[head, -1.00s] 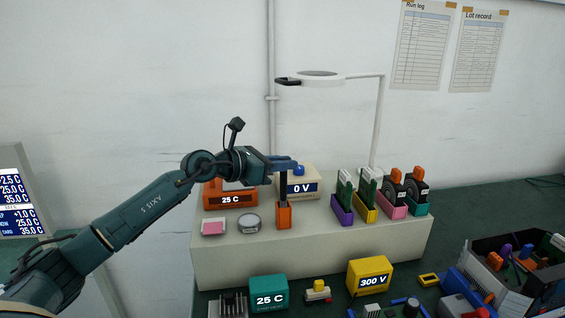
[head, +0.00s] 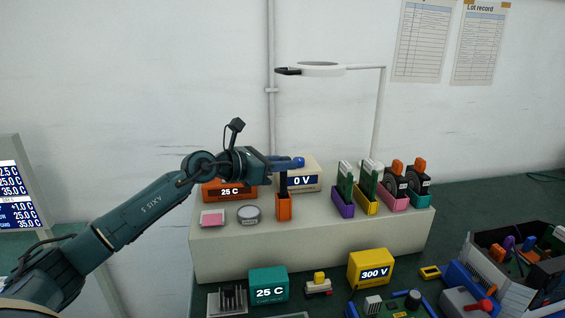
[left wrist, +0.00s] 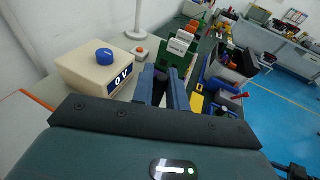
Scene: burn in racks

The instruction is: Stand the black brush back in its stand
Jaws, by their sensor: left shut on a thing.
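My left gripper (head: 284,165) is shut on the black brush (head: 283,184), which hangs upright below its fingers. The brush's lower part runs down to the mouth of the orange stand (head: 283,208) and is hidden there, so it appears to be at least partly inside. The stand is on the pale raised shelf. In the left wrist view the dark brush (left wrist: 160,92) shows between the two blue fingers, and the stand is hidden. My right gripper is not in view.
Behind the fingers stands a cream 0 V box (head: 313,176) with a blue knob. A round grey tin (head: 249,214) and an orange 25 C box (head: 229,192) are to the left. Holders with green boards, such as the purple one (head: 342,207), are to the right. A lamp (head: 320,69) stands behind.

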